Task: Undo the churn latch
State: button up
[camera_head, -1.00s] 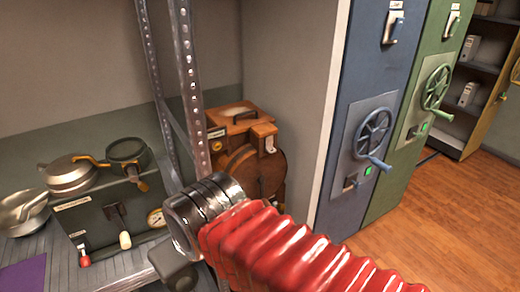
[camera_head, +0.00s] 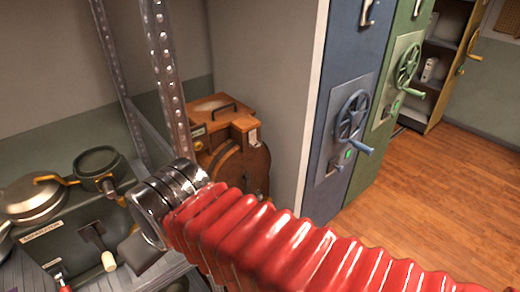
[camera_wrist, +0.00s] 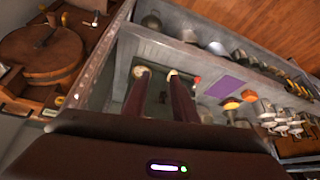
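The wooden churn (camera_head: 232,168) stands in the corner behind the metal post, with a boxy top and a round drum front. A small pale fitting (camera_head: 253,136) sits at its upper right; I cannot tell whether it is the latch, or its state. My red-sleeved arm hides the churn's lower part. In the wrist view the round wooden drum (camera_wrist: 42,52) shows at upper left, left of my gripper. My gripper (camera_wrist: 157,74) has its two fingers apart with nothing between them. The fingers point over the shelf unit, away from the churn.
A perforated metal post (camera_head: 168,85) stands between my arm and the churn. A dark appliance (camera_head: 75,240) with levers and pans is at left. Blue (camera_head: 345,110) and green (camera_head: 402,90) cabinets with handwheels stand right. The wooden floor (camera_head: 440,200) is clear.

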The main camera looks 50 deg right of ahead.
jog(key=w+d+f+m+y, duration=0.3)
jog(key=d+f, duration=0.1)
jog(key=d, duration=0.4)
jog(key=w+d+f+m+y, duration=0.2)
jog(key=d+f+m+y, duration=0.15)
jog(key=d, duration=0.45)
jog(key=w+d+f+m+y, duration=0.2)
jog(key=w+d+f+m, duration=0.15)
jog(key=d, duration=0.45)
jog(key=s+d+f+m+t+h, duration=0.1)
jog(key=d+t, duration=0.3)
jog(key=d, duration=0.5)
jog(key=s+d+f+m+t+h, duration=0.1)
jog(key=s+d+t, duration=0.3)
jog(key=d, duration=0.6)
jog(key=s+d+f+m+t+h, duration=0.2)
jog(key=d+t, duration=0.4)
jog(key=d, duration=0.3)
jog(key=shift+s+d+m+h, duration=0.35)
jog(key=shift+s+m+h, duration=0.2)
jog(key=shift+s, duration=0.2)
jog(key=shift+w, duration=0.1)
send_near(256, 140)
jog(key=w+a, duration=0.3)
jog(key=w, duration=0.2)
jog(key=shift+w+a+r, duration=0.2)
jog(key=shift+w, duration=0.1)
